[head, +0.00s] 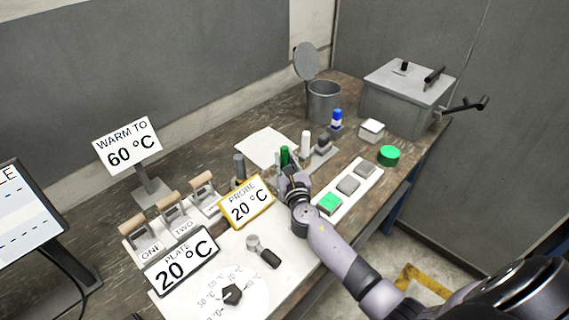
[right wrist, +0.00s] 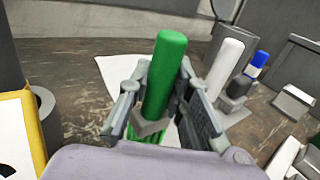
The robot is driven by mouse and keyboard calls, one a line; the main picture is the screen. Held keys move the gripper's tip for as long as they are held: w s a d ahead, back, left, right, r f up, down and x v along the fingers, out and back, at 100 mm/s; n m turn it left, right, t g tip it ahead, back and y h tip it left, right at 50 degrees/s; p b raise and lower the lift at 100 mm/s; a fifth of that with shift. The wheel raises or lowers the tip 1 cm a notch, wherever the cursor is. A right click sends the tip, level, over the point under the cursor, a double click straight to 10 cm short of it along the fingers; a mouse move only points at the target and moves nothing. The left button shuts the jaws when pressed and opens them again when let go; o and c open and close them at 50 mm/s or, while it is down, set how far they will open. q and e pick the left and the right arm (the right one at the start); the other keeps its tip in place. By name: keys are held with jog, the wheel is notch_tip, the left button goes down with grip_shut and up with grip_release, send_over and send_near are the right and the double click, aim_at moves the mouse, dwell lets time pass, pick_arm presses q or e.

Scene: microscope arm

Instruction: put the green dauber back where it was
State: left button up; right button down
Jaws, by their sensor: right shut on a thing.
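My right gripper (head: 285,170) is shut on the green dauber (head: 285,155). In the right wrist view the green dauber (right wrist: 166,65) stands nearly upright between the two fingers, its top above them. A white dauber (head: 306,140) and a blue-topped dauber (head: 337,119) stand in a row to the right on grey holders; both also show in the right wrist view. The green dauber's lower end is mostly hidden by my gripper, so I cannot tell whether it touches anything below. My left gripper is out of view.
A white sheet (head: 262,146) lies behind the dauber. A dark cylinder (head: 239,166) and the yellow-framed PROBE sign (head: 247,203) are at left. A strip with green and grey pads (head: 348,186) lies at right, near a round green object (head: 388,155). A grey box (head: 405,100) stands behind.

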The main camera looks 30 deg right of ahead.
jog(key=shift+f, duration=0.1)
jog(key=c, duration=1.5)
grip_release()
jog(key=shift+o, duration=0.2)
jog(key=shift+r, duration=0.3)
jog(key=v, duration=1.2)
jog(key=shift+f+b, duration=0.1)
jog(key=shift+b, duration=0.3)
jog(key=shift+s, duration=0.1)
